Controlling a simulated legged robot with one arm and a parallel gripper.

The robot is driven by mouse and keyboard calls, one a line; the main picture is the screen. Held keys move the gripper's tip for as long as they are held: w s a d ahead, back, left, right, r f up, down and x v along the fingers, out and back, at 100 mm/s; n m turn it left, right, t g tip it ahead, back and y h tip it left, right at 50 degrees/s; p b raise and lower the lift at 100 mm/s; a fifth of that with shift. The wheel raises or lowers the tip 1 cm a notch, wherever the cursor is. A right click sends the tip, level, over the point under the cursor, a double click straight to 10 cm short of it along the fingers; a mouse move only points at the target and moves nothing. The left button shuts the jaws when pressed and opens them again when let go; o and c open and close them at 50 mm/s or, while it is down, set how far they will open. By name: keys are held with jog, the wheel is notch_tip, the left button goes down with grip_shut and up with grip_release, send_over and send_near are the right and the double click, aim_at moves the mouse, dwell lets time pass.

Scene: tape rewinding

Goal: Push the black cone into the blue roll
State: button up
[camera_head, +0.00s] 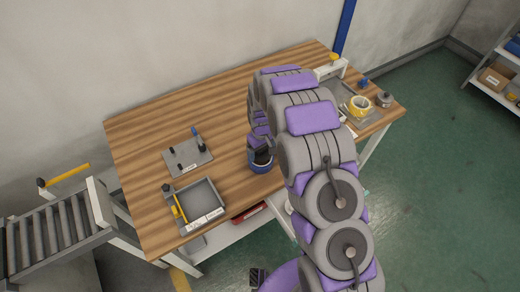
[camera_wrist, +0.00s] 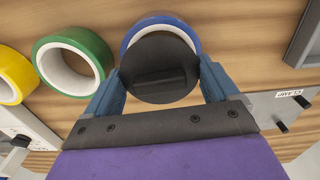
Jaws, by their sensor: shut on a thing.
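The black cone (camera_wrist: 157,60) shows in the wrist view as a round black end with a raised bar, between the blue fingers of my gripper (camera_wrist: 163,75). My gripper is shut on it. The blue roll (camera_wrist: 128,37) lies directly behind the cone, and its blue outer edge and white inner wall show around the cone's top. How deep the cone sits in the roll's hole is hidden. In the head view, the blue roll (camera_head: 262,170) is near the table's front edge, below my gripper (camera_head: 261,145), with a dark shape at its middle.
A green roll (camera_wrist: 99,50) and a yellow roll (camera_wrist: 12,82) lie left of the blue roll in the wrist view. In the head view, a grey tray (camera_head: 222,188) and a grey plate with pegs (camera_head: 179,165) are to the left. The table's back left (camera_head: 150,120) is clear.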

jog(key=shift+d+f, duration=0.3)
jog(key=shift+d, duration=0.05)
jog(key=shift+a+f, duration=0.35)
jog(key=shift+f, duration=0.2)
jog(key=shift+d, duration=0.25)
jog(key=shift+s+a+f, duration=0.1)
jog(key=shift+a+f, duration=0.1)
